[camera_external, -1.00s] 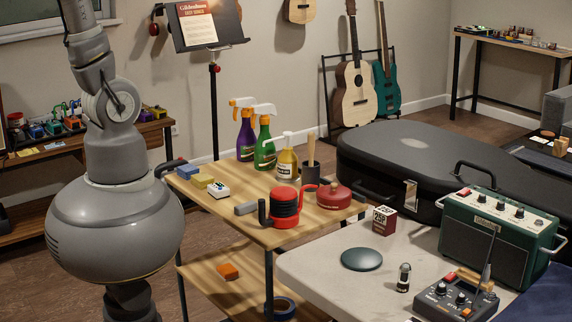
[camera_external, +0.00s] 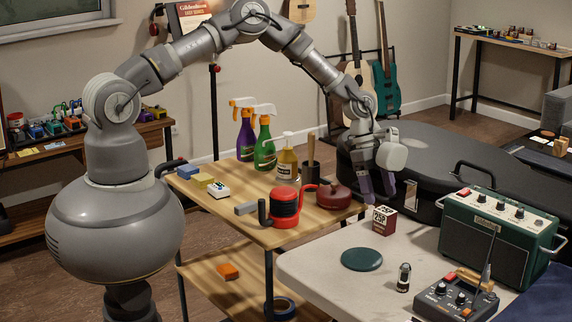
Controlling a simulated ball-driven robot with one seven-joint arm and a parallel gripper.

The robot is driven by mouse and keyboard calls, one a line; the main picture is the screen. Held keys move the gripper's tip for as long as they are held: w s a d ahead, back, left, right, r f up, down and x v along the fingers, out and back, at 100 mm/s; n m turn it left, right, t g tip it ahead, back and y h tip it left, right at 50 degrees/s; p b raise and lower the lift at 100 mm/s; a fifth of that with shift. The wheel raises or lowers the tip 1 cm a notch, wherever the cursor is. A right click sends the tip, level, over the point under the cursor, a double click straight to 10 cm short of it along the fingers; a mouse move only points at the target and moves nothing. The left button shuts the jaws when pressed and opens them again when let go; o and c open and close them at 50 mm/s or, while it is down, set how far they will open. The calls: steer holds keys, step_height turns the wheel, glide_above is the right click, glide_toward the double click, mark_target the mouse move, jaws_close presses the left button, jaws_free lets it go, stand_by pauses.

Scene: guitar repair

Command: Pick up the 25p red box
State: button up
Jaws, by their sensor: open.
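The small red and white box (camera_external: 384,220) stands upright on the pale table (camera_external: 318,266), near its back edge. The lettering on it is too small to read surely. My gripper (camera_external: 377,186) hangs above and slightly behind the box, fingers pointing down, apart from it. The fingers are open and nothing shows between them.
A dark green disc (camera_external: 361,259), a small microphone-like item (camera_external: 403,278), a pedal unit (camera_external: 452,298) and a green amplifier (camera_external: 498,240) share the table. A black guitar case (camera_external: 440,150) lies behind. A wooden cart (camera_external: 215,212) with bottles and a red lidded pot (camera_external: 334,196) stands left.

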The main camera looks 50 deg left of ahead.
mark_target(383, 209)
steer(key=b+x, duration=0.3)
steer(key=x, duration=0.5)
steer(key=shift+s+f, duration=0.1)
steer(key=c, duration=1.1)
steer(key=shift+c, duration=0.2)
steer(key=shift+r, duration=0.25)
